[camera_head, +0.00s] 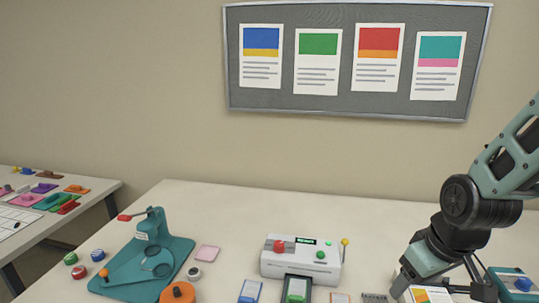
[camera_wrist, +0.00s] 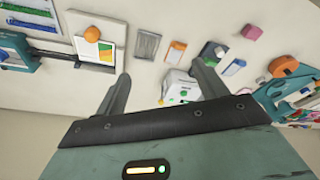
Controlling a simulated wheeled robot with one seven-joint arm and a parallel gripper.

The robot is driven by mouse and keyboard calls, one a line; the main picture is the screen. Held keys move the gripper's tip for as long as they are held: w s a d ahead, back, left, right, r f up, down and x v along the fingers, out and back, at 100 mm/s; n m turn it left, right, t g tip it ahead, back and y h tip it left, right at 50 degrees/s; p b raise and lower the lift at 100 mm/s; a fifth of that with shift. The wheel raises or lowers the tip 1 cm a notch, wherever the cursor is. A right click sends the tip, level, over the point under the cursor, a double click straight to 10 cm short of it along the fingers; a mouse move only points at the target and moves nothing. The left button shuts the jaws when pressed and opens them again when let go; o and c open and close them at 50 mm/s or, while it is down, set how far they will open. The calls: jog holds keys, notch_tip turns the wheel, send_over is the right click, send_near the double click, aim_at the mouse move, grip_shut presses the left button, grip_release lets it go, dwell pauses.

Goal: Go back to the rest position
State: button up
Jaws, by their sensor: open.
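My gripper (camera_wrist: 163,76) is open in the wrist view, with its two dark fingers spread apart and nothing between them. Beyond the fingers lies the pale tabletop, seen at a steep tilt. The white laminator (camera_wrist: 176,88) shows between the fingertips, apart from them. In the head view my arm reaches in from the right and bends down over the right part of the table. The fingertips are hard to make out there. The laminator (camera_head: 300,262) stands at the table's middle, with a red knob and green buttons on top.
A teal lever press (camera_head: 150,262) stands on the table's left, near an orange knob (camera_head: 178,292) and small red and green pots. Small cards (camera_head: 250,291) lie along the front. A teal device (camera_head: 515,284) is at far right. A pinboard (camera_head: 350,60) hangs behind. The table's back strip is clear.

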jog(key=s+d+r+m, duration=0.3)
jog(key=d, duration=0.2)
jog(key=s+a+n+g+b, duration=0.1)
jog(key=s+a+n, duration=0.2)
jog(key=s+a, duration=0.3)
jog(key=s+a+n+g+b, duration=0.1)
jog(key=s+a+n, duration=0.3)
jog(key=s+a, duration=0.3)
jog(key=a, duration=0.5)
jog(key=shift+a+r+g, duration=0.15)
jog(key=shift+r+g, duration=0.05)
jog(key=shift+g, duration=0.2)
